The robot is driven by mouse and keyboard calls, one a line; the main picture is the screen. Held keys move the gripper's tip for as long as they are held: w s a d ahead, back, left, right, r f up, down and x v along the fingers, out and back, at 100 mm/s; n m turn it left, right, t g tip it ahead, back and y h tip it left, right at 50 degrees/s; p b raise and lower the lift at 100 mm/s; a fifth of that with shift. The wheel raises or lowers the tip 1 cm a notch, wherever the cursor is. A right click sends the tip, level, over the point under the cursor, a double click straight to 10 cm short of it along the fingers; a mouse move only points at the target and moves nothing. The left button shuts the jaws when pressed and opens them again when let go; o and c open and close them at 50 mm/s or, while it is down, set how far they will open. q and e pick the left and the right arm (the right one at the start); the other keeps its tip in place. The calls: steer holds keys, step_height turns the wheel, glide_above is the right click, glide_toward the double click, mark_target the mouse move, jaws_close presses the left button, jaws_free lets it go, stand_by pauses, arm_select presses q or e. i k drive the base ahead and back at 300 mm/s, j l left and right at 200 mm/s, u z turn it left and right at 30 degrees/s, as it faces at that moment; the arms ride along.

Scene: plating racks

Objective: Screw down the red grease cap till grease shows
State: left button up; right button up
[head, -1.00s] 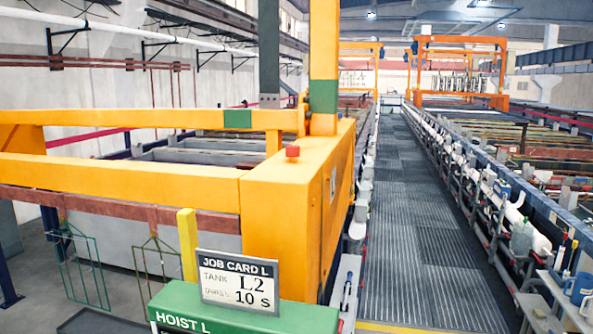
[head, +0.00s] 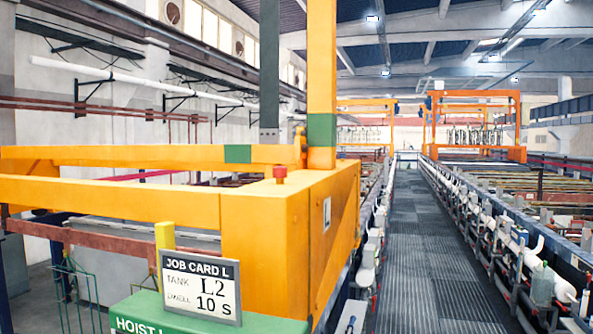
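The small red cap (head: 280,174) sits on top of the yellow hoist's end box (head: 268,238), near its back edge beside the yellow upright post. It looks like a short cylinder with a narrower neck under it. No grease can be made out around it at this distance. Neither of my grippers shows in the head view.
Yellow beams (head: 110,201) run left from the end box. A grey grated walkway (head: 412,240) runs clear to the back, with tank lines alongside.

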mark_target(278, 172)
steer(key=i+l+u, duration=0.1)
steer(key=l, duration=0.25)
steer(key=i+l, duration=0.3)
steer(key=i+l+u, duration=0.15)
steer(key=l, duration=0.2)
steer(key=i+l+u, duration=0.1)
steer(key=i+l, duration=0.15)
steer(key=l, duration=0.15)
steer(key=i+l+u, duration=0.1)
steer(key=l, duration=0.25)
steer(key=i+l, duration=0.2)
steer(key=l, duration=0.2)
steer(key=u, duration=0.05)
